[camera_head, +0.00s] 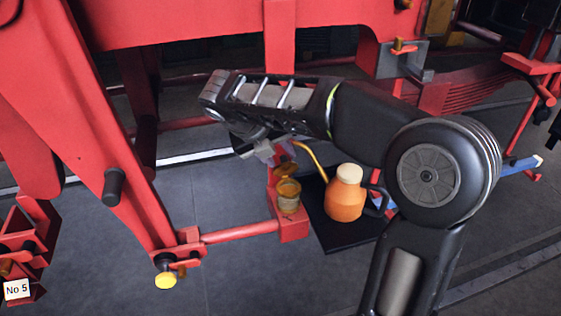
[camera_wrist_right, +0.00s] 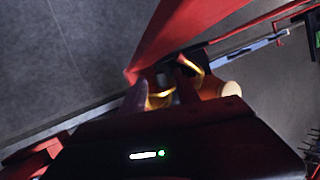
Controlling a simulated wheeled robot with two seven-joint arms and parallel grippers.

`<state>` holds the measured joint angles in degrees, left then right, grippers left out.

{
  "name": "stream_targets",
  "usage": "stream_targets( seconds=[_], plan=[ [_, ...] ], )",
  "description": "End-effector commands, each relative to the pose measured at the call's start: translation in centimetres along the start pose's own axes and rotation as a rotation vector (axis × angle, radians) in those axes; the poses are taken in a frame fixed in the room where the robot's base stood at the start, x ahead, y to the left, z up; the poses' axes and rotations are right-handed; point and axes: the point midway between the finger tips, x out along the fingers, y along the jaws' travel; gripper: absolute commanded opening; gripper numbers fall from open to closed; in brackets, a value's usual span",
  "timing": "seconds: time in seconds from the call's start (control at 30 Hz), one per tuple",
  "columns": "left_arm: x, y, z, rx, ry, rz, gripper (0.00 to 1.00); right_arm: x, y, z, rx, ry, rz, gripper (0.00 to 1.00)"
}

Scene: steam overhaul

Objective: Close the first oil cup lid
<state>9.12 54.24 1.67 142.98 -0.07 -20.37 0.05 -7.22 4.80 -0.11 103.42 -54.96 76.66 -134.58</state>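The brass oil cup (camera_head: 289,199) stands on a red bracket in the head view. Its lid (camera_head: 286,170) is raised at the back of the cup, so the cup appears open. My right gripper (camera_head: 262,152) is just above and to the left of the lid, pointing down; I cannot tell whether it touches. In the right wrist view, the two fingers (camera_wrist_right: 161,92) stand apart, with the brass cup (camera_wrist_right: 160,99) partly visible beyond the gap. The lid is hard to make out there. My left gripper is not in view.
An orange oil can (camera_head: 344,199) with a thin spout stands on a black mat (camera_head: 335,238) right of the cup. Red frame members surround the gripper. Grey floor lies open in front.

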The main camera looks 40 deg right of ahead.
Motion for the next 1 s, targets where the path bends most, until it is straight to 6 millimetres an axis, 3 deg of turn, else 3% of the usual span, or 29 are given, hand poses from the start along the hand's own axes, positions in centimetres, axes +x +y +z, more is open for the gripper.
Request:
stream_targets(
  seconds=[0.13, 0.4, 0.87, 1.0],
  plan=[
    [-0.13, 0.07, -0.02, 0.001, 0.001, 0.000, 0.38, 0.99, -0.07, 0.03, -0.001, 0.000, 0.000, 0.38],
    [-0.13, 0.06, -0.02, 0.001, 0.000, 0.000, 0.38, 1.12, -0.07, 0.04, 0.000, -0.001, 0.000, 0.38],
    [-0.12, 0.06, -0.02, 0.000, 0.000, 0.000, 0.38, 1.09, -0.06, 0.04, 0.000, -0.001, 0.000, 0.01],
    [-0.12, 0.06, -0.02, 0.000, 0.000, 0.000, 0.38, 1.09, -0.06, 0.04, 0.000, -0.001, 0.000, 0.00]
  ],
)
